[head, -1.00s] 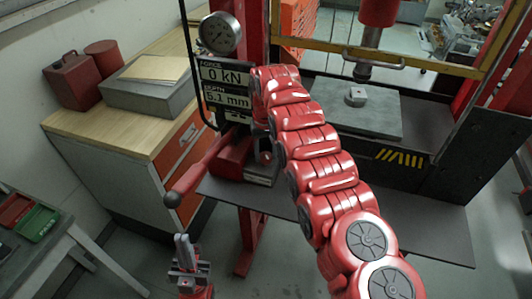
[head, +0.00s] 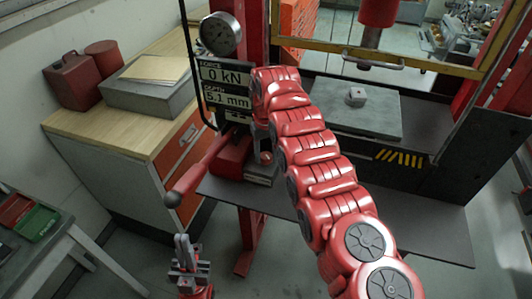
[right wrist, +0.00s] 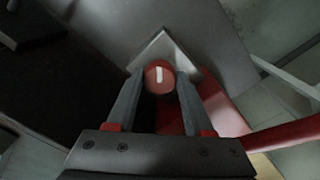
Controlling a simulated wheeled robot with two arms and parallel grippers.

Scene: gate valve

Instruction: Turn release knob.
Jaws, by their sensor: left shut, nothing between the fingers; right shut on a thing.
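The release knob (right wrist: 160,76) is round and red with a white mark in the right wrist view. It sits in front of a light metal block (right wrist: 166,48). My right gripper (right wrist: 159,80) is shut on it, with one finger at each side; the white mark stands nearly upright in the picture. In the head view the knob (head: 266,157) shows only as a small spot beneath my right arm, which hides most of that gripper. My left gripper (head: 187,250) is shut and empty, low at the left, apart from the press.
A red lever (head: 200,168) with a dark grip reaches out left of the knob. A display (head: 226,86) reads 0 kN and 5.1 mm, below a round gauge (head: 221,34). A small block (head: 356,96) rests on the press plate (head: 345,120). A wooden-topped cabinet (head: 120,125) stands at left.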

